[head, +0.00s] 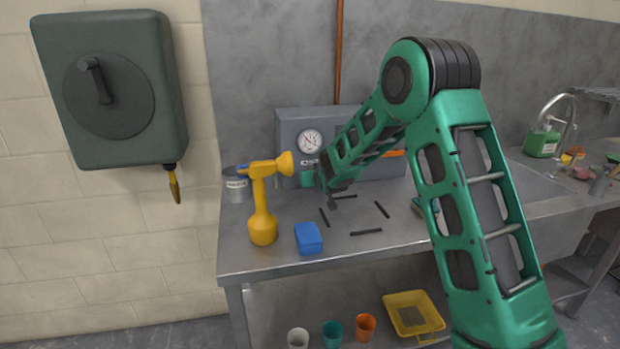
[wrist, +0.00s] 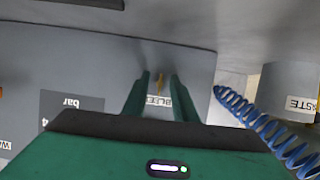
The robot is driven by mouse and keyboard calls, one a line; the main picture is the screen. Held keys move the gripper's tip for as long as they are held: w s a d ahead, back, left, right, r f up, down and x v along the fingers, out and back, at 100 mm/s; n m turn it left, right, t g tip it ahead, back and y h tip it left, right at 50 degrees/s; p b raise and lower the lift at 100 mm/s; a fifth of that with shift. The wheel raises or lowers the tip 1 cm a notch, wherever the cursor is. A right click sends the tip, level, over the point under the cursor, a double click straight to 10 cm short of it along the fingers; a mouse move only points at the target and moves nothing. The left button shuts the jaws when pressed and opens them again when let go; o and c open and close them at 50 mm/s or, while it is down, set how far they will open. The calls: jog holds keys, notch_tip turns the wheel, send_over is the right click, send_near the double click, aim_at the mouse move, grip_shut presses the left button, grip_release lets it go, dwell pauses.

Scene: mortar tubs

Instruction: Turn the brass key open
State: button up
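The small brass key (wrist: 160,82) sits on the front of a grey panel in the wrist view. It shows between the two green fingers of my gripper (wrist: 159,76), near their tips. The fingers are apart, with a gap on both sides of the key; I cannot tell how far the tips are from it in depth. A partly covered label lies behind the fingers. In the head view the grey panel box (head: 290,125) with a round gauge (head: 310,141) stands at the back of the bench. My arm reaches to its front and the key is not visible there.
A yellow horn-topped tool (head: 262,205) and a blue block (head: 308,238) stand on the bench left of my arm. Several dark rods lie in front of the panel. A grey tub (head: 236,188) stands at the left. A blue coiled hose (wrist: 262,122) runs beside my gripper in the wrist view.

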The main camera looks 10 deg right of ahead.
jog(key=shift+s+r, duration=0.35)
jog(key=shift+s, duration=0.05)
jog(key=v, duration=0.9)
jog(key=shift+s, duration=0.35)
jog(key=s+d+m+g+h, duration=0.2)
jog(key=s+d+g, duration=0.1)
jog(key=s+d, duration=0.7)
jog(key=s+d+m+g+h, duration=0.15)
jog(key=s+d+g, duration=0.25)
jog(key=s+d, duration=0.65)
jog(key=s+a+m+g+y, duration=0.1)
jog(key=s+g+y, duration=0.1)
jog(key=s, duration=1.4)
jog(key=s+a+m+g+y, duration=0.1)
jog(key=s+g, duration=0.3)
jog(key=s, duration=1.3)
jog(key=shift+a+f+m+g+y, duration=0.3)
jog(key=shift+a+m+y, duration=0.05)
jog(key=shift+a+m, duration=0.2)
